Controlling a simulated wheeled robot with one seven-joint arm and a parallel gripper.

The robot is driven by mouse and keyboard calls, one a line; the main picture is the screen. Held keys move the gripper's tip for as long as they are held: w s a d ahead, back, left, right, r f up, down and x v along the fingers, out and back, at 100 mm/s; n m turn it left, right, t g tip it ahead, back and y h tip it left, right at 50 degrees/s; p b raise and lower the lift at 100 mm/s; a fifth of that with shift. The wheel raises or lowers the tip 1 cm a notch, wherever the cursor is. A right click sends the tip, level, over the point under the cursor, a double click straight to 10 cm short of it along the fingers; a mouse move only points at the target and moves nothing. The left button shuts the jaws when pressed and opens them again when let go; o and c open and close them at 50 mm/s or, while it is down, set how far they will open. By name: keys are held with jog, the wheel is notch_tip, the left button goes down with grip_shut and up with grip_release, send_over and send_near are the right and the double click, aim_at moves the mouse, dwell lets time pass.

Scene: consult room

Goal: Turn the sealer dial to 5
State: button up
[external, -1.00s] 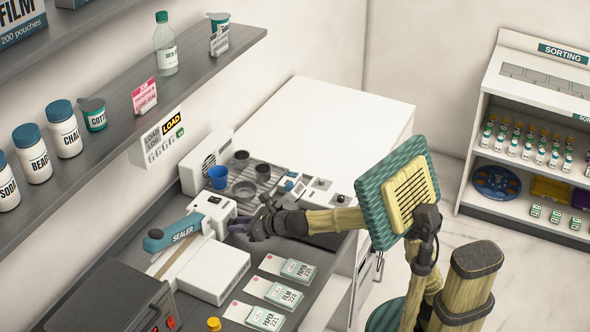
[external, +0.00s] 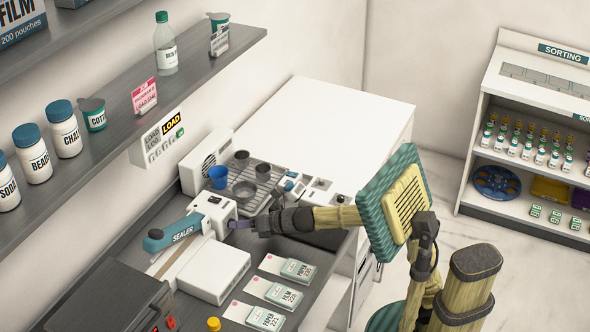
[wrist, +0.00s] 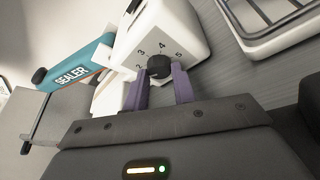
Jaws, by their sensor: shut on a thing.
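The sealer (external: 212,212) is a white machine with a teal lever arm on the counter. In the wrist view its white face (wrist: 182,27) carries a round black dial (wrist: 159,65) ringed by printed numbers, among them 3, 4 and 5. My gripper (wrist: 159,74) has its two purple fingers on either side of the dial, shut on it. In the external view my gripper (external: 232,224) reaches the sealer's right end, and the dial is hidden there. I cannot make out a pointer mark on the dial, so its setting is unclear.
A wire rack (external: 262,171) with a blue cup (external: 218,177), dark cups and a metal bowl stands behind my gripper. Several labelled pouch packs (external: 282,295) lie in front. A white box (external: 214,274) sits beside the sealer. A shelf with bottles (external: 62,128) overhangs the counter.

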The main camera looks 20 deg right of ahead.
dwell(0.3)
jog(key=o, duration=1)
notch_tip(320, 180, up, 10)
jog(key=p, duration=0.9)
